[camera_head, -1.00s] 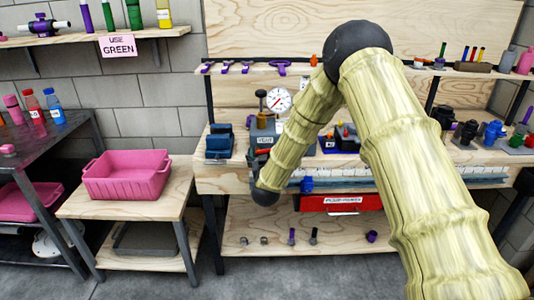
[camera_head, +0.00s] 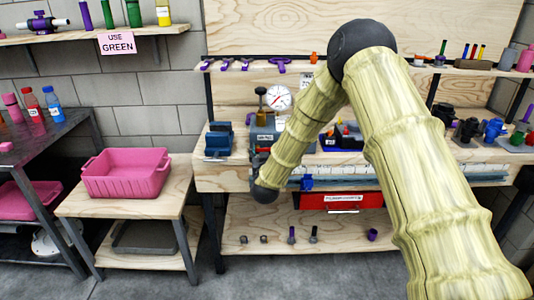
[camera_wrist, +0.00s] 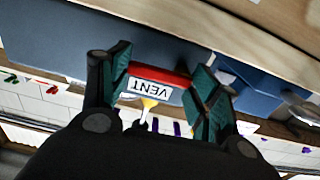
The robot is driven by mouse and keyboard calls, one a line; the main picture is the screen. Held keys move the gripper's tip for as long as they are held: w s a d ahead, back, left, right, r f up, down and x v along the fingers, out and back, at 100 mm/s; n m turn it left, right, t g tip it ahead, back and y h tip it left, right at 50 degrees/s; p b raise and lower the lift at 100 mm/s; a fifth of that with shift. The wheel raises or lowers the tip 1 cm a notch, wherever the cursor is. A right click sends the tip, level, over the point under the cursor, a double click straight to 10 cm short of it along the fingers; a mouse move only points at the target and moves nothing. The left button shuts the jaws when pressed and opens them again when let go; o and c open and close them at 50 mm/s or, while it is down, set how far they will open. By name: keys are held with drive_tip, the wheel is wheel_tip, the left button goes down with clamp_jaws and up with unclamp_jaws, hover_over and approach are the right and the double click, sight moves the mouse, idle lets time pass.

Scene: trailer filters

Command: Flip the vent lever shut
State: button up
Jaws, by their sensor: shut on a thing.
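In the wrist view, the red vent lever (camera_wrist: 158,74) carries a white VENT label that reads upside down. My gripper (camera_wrist: 160,78) has its dark green fingers on either side of the lever, shut on it. A small yellow tip (camera_wrist: 148,103) shows just below the label. In the head view, the grey-blue box (camera_head: 264,134) with the round gauge (camera_head: 278,98) stands on the workbench. My wrist is in front of this box, and my gripper and the lever are mostly hidden there.
A blue block-like fixture (camera_head: 219,140) sits left of the box. A red drawer (camera_head: 342,201) is under the bench top. A pink bin (camera_head: 126,174) stands on the low side table at left. Several bottles and tools stand at the bench's right.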

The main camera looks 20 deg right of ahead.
drive_tip(key=shift+d+m, duration=0.1)
drive_tip(key=shift+m, duration=0.2)
drive_tip(key=o, duration=1)
drive_tip(key=v, duration=1.2)
